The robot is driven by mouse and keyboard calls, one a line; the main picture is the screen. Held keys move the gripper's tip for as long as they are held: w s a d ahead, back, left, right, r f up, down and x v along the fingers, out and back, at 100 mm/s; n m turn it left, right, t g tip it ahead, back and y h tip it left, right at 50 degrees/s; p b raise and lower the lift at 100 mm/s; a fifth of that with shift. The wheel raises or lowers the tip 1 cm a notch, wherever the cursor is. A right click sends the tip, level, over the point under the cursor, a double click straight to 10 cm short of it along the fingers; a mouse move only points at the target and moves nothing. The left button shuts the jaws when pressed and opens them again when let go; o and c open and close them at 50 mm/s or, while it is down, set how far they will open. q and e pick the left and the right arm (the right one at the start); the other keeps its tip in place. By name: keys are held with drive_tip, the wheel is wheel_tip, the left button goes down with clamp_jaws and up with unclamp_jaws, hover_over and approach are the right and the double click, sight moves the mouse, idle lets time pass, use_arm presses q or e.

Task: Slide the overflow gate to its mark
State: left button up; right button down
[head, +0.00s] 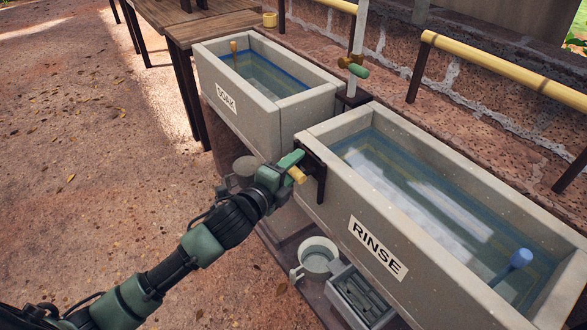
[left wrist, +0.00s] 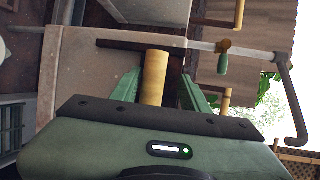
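The overflow gate (head: 314,162) is a dark bracket over the left end wall of the RINSE trough (head: 345,209). Its yellow wooden handle (head: 297,175) sticks out toward my left gripper (head: 292,166). In the left wrist view the handle (left wrist: 154,78) stands between the two green fingers (left wrist: 160,90), with a visible gap on the right side and a narrower one on the left. The fingers look open around it, not closed on it. The dark bar of the gate (left wrist: 120,44) shows behind the handle. No mark for the gate can be made out. My right gripper is not in view.
The SOAK trough (head: 262,122) stands behind, with a narrow gap between the troughs. A tap with a green handle (head: 357,71) rises near that gap. A pot (head: 318,257) and a grey crate (head: 358,297) sit below the RINSE trough. Open ground lies left.

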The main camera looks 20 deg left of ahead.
sight(290, 171)
use_arm(q)
drive_tip(key=shift+s+f, duration=0.1)
drive_tip(key=shift+f, duration=0.1)
drive_tip(key=shift+s+a, duration=0.1)
drive_tip(key=shift+s, duration=0.2)
drive_tip(key=v, duration=0.6)
drive_tip(key=shift+s+r, duration=0.1)
drive_tip(key=shift+s, duration=0.1)
drive_tip(key=shift+s+a+r, duration=0.1)
drive_tip(key=shift+s, duration=0.2)
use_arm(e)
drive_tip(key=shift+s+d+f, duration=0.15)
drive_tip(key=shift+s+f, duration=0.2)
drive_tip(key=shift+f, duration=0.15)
